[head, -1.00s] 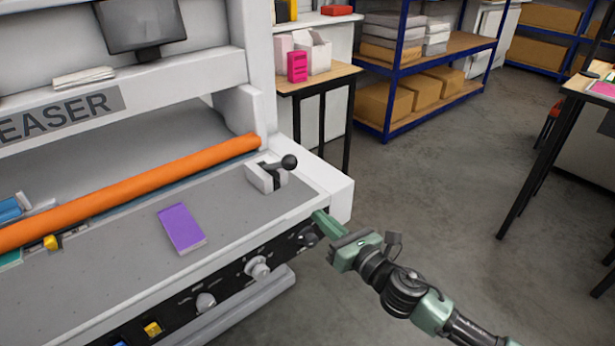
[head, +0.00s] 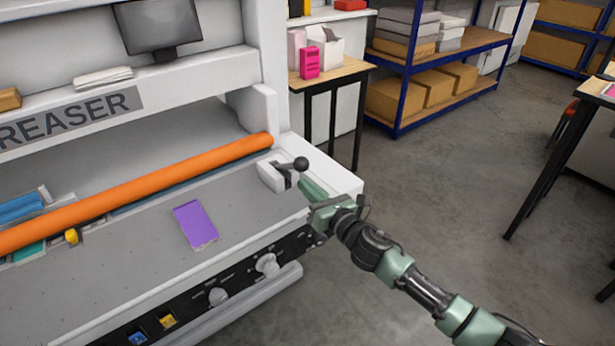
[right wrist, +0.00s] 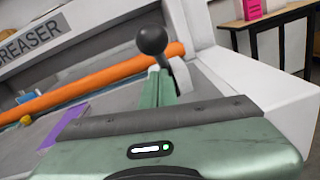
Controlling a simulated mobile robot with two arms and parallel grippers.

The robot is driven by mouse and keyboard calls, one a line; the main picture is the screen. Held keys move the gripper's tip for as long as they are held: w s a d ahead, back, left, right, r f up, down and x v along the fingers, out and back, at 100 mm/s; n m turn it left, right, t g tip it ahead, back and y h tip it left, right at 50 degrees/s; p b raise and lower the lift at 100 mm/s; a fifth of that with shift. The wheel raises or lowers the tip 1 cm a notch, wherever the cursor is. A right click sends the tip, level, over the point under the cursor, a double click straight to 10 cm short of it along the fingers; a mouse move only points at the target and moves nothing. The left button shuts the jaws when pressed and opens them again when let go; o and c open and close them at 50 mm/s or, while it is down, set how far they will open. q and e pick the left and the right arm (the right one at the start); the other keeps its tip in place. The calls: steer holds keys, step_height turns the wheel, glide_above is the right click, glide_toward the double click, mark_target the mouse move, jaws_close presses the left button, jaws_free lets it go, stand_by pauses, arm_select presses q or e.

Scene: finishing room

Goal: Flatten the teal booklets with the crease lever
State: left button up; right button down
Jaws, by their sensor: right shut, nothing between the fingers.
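The crease lever (head: 297,165) has a black ball knob and stands in a white bracket at the right end of the creaser bed. Its knob shows large in the right wrist view (right wrist: 152,41), just beyond my fingers. My right gripper (head: 308,186) is shut and empty, close beside the lever; I cannot tell whether it touches. It also shows in the right wrist view (right wrist: 160,86). A teal booklet (head: 28,251) lies at the far left, partly hidden under the orange roller. My left gripper is not in view.
The orange roller (head: 140,190) spans the grey bed (head: 130,240). A purple booklet (head: 195,222) lies on the bed, and blue pieces (head: 20,206) lie behind the roller. A side table (head: 343,73) with a pink box (head: 310,62) stands behind.

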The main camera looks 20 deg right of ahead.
steer(key=shift+d+r, duration=0.1)
steer(key=shift+r, duration=0.65)
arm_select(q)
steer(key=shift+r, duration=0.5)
arm_select(e)
steer(key=shift+w, duration=0.15)
arm_select(q)
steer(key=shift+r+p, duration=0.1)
steer(key=shift+p, duration=0.2)
arm_select(e)
steer(key=shift+r, duration=0.1)
